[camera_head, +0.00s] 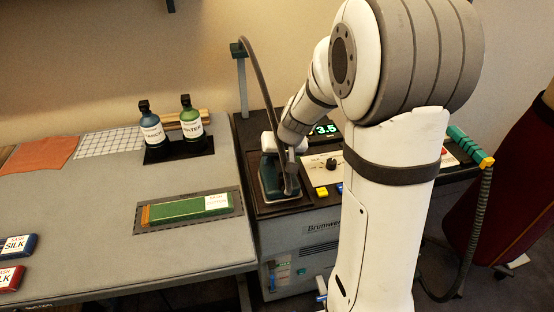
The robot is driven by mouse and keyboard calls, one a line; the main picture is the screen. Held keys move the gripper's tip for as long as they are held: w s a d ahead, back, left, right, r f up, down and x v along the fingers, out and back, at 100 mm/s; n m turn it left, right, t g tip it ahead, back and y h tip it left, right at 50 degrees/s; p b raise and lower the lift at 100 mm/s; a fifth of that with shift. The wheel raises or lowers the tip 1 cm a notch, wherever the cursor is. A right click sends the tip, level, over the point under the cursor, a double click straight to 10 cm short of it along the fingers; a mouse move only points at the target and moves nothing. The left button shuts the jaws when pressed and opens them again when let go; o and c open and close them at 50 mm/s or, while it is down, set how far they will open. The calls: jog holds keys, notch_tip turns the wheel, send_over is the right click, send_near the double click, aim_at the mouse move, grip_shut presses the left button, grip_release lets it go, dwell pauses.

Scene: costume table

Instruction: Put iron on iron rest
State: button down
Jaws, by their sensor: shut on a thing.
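The iron (269,180) is dark green with a pale upper part. It is on or just above the dark tray-like rest (262,211) on top of the grey machine, right of the table; I cannot tell if it touches. My gripper (287,180) is at the iron's right side, shut on it. My arm covers part of the machine, and the gripper's fingertips are hard to make out. A cord (259,78) arches from a post behind the iron.
The grey table (100,250) holds two bottles (152,131) (190,122) on a dark mat, a green block (180,209) in a tray, and labelled blocks (14,246) at left. A control panel (320,165) with buttons is right of the iron. A hose (482,215) hangs at right.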

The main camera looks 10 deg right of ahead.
jog(key=shift+f, duration=0.2)
jog(key=shift+f, duration=0.2)
jog(key=c, duration=1.1)
grip_release()
jog(key=shift+s, duration=0.1)
jog(key=shift+r, duration=0.1)
jog(key=shift+r, duration=0.25)
jog(key=v, duration=1.1)
jog(key=s+a+g+h, duration=0.1)
jog(key=s+h, duration=0.1)
jog(key=s, duration=1.7)
jog(key=shift+s+g, duration=0.35)
jog(key=shift+g, duration=0.05)
